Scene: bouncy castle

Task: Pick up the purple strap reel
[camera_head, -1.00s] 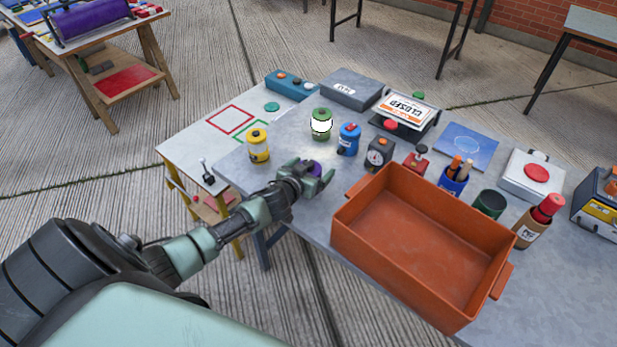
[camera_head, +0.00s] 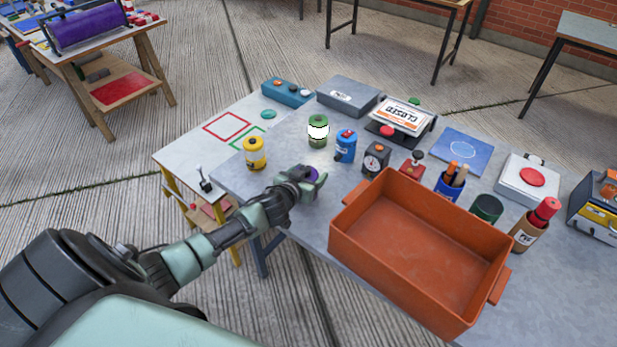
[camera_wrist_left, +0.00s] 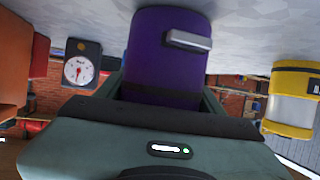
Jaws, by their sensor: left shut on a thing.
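The purple strap reel (camera_wrist_left: 167,60) fills the middle of the left wrist view, with a grey tab on its side and a dark band across it. It sits between the fingers of my left gripper (camera_wrist_left: 160,95), which is shut on it. In the head view my left gripper (camera_head: 312,181) is at the table's near left edge, and only a small purple part of the reel (camera_head: 311,173) shows between the fingers. I cannot tell whether the reel still touches the table. My right gripper is not in view.
An orange crate (camera_head: 345,237) stands close on the right of the gripper. A yellow reel (camera_head: 255,153), a green reel (camera_head: 318,131), a blue reel (camera_head: 346,146) and a dial timer (camera_head: 376,159) stand beyond it. The grey tabletop (camera_head: 290,160) around the gripper is partly clear.

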